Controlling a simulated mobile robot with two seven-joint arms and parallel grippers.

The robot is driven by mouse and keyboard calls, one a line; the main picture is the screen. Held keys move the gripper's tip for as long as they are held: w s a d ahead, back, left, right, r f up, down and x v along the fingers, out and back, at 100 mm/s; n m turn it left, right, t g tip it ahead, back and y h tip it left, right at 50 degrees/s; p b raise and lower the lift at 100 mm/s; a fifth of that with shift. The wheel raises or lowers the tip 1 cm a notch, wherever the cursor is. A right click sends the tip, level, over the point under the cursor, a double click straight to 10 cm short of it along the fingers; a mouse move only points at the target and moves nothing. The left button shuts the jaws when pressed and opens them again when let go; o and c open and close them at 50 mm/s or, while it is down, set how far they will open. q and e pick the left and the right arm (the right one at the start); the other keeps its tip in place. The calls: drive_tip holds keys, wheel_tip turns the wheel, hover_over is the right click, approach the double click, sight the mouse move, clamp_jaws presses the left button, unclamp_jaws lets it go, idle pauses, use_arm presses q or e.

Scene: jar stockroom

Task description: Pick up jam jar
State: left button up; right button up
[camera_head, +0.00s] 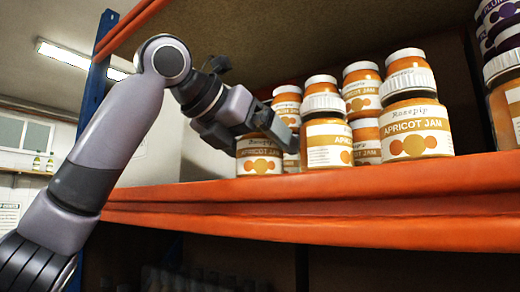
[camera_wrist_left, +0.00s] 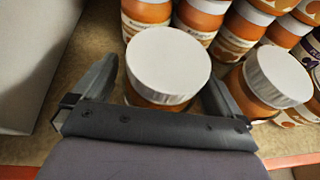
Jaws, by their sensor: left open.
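An apricot jam jar (camera_head: 259,165) with an orange body and a pale label stands at the left front of a group on the orange-edged shelf. My left gripper (camera_head: 268,122) is over it and hides its top. In the left wrist view the jar's white lid (camera_wrist_left: 168,64) lies between the two spread fingers of my left gripper (camera_wrist_left: 160,88), one finger on each side. The gripper is open. Whether a finger touches the jar I cannot tell. My right gripper is not in view.
Several more apricot jam jars stand close behind and to the right, including a front jar (camera_head: 328,146) and a larger-looking one (camera_head: 415,122). Purple-labelled plum jars (camera_head: 497,12) are at the far right. The orange shelf edge (camera_head: 330,205) runs in front. A pale box (camera_wrist_left: 35,60) stands left of the gripper.

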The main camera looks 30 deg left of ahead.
use_arm(q)
drive_tip(key=shift+r, duration=0.1)
drive_tip(key=c, duration=1.6)
drive_tip(key=shift+s+r, duration=0.2)
drive_tip(key=shift+r, duration=3.25)
drive_tip(key=shift+s, duration=0.4)
drive_tip(key=s+a+b, duration=0.1)
drive_tip(key=s, duration=0.5)
drive_tip(key=s+b, duration=0.1)
drive_tip(key=s, duration=0.5)
drive_tip(key=s+a+b, duration=0.1)
drive_tip(key=s, duration=0.5)
drive_tip(key=shift+s+a+b, duration=0.3)
drive_tip(key=shift+s+a, duration=0.05)
drive_tip(key=shift+w, duration=0.1)
